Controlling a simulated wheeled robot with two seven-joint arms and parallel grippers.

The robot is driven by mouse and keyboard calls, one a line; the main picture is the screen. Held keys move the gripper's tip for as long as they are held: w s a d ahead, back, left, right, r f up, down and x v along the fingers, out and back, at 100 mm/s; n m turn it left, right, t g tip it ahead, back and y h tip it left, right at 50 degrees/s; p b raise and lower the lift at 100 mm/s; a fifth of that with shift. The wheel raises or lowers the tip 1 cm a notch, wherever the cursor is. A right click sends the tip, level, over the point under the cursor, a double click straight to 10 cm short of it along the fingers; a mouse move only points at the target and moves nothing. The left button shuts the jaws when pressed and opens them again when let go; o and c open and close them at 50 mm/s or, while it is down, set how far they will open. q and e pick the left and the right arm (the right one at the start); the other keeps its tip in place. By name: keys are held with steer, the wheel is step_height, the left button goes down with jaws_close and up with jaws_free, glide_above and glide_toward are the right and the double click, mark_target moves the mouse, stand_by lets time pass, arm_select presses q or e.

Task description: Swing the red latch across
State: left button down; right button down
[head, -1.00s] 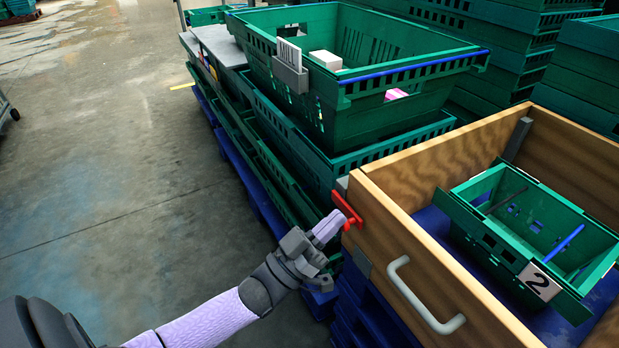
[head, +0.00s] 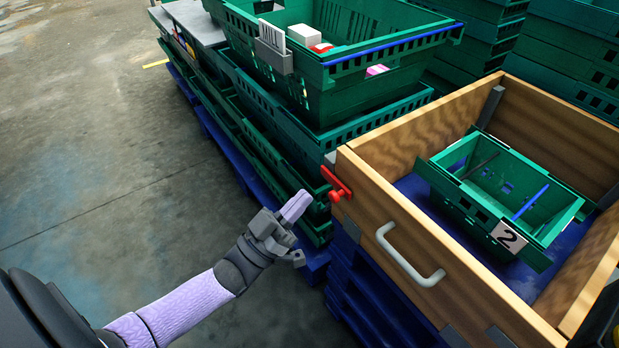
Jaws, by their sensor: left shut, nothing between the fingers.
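The red latch (head: 337,184) is on the left corner of the wooden box (head: 403,229), at the upper edge of its front wall. Its bar slants from upper left to lower right, with a small red knob below. My left gripper (head: 304,202) is shut and empty. It is to the left of the latch and a little lower in the picture, with a small gap showing between them. My right gripper is not in view.
A grey handle (head: 410,256) sticks out of the box's front wall. Inside the box is a small green crate (head: 468,206) with a "2" label. A large green crate (head: 306,82) labelled "MILL" stands behind on stacked crates. Open floor lies left.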

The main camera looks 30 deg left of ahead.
arm_select(q)
steer(key=v, duration=0.5)
steer(key=shift+s+f, duration=0.15)
steer(key=shift+f, duration=0.1)
